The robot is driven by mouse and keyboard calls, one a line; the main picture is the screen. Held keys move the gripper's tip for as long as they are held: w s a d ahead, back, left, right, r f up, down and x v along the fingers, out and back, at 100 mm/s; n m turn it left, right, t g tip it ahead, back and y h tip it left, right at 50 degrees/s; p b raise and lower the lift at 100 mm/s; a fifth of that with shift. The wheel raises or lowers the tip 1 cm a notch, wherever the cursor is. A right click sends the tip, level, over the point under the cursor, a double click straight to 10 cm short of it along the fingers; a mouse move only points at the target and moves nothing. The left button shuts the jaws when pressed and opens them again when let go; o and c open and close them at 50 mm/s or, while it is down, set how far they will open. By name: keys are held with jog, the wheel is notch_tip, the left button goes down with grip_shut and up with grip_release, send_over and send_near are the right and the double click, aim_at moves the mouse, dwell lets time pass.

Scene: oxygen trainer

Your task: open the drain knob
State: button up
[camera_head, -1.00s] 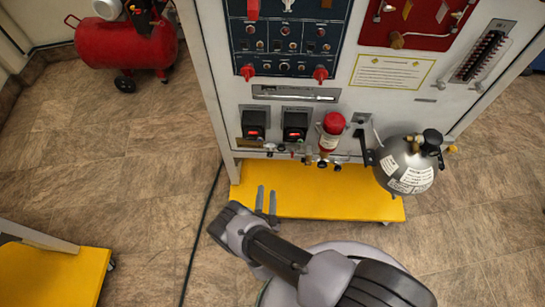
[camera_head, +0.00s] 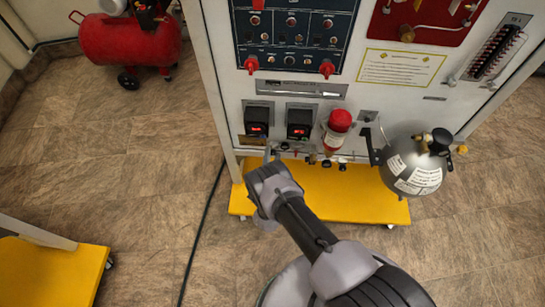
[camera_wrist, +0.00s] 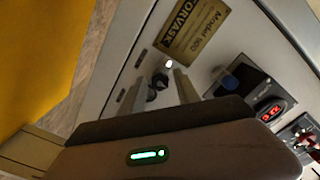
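A small dark round knob (camera_wrist: 160,80) on the grey panel shows in the wrist view, seen between my two fingers. It seems to be the drain knob, but no label on it can be read. In the head view, several small knobs and fittings (camera_head: 312,158) line the panel's lower edge, and my arm partly hides the left end of this row. My gripper (camera_wrist: 158,76) is open, its fingers apart and pointing at the panel on either side of the knob. Whether they touch it cannot be told. In the head view my gripper (camera_head: 267,157) is at the panel's lower left.
Two red digital displays (camera_head: 257,129) (camera_head: 300,131) sit just above the fittings. A red-capped cylinder (camera_head: 337,130) and a silver tank (camera_head: 412,170) are to the right. A yellow base (camera_head: 350,205) juts out below. A dark cable (camera_head: 203,225) lies on the floor.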

grip_shut()
